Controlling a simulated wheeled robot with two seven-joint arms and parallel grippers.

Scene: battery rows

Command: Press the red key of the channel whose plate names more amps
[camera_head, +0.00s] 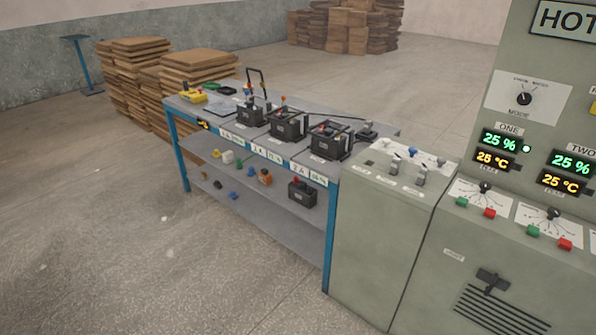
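Neither of my grippers is in view. A tall grey-green panel at the right carries channel ONE and channel TWO. Under channel ONE a red key (489,213) sits right of a green key (461,201). Under channel TWO a red key (564,243) sits right of a green key (532,230). Each pair has a black knob on a white dial plate above it: the ONE dial plate (467,190) and the TWO dial plate (533,218). Their small print is too small to read, and I see no legible amps figure. Both channels' displays read 25 % and 25 °C.
A blue-framed bench (178,140) holds several black batteries, with small labels along its front edge. A lower cabinet (385,245) with switches stands between bench and panel. Wooden boards (135,85) are stacked behind the bench. The concrete floor (90,230) at front left is clear.

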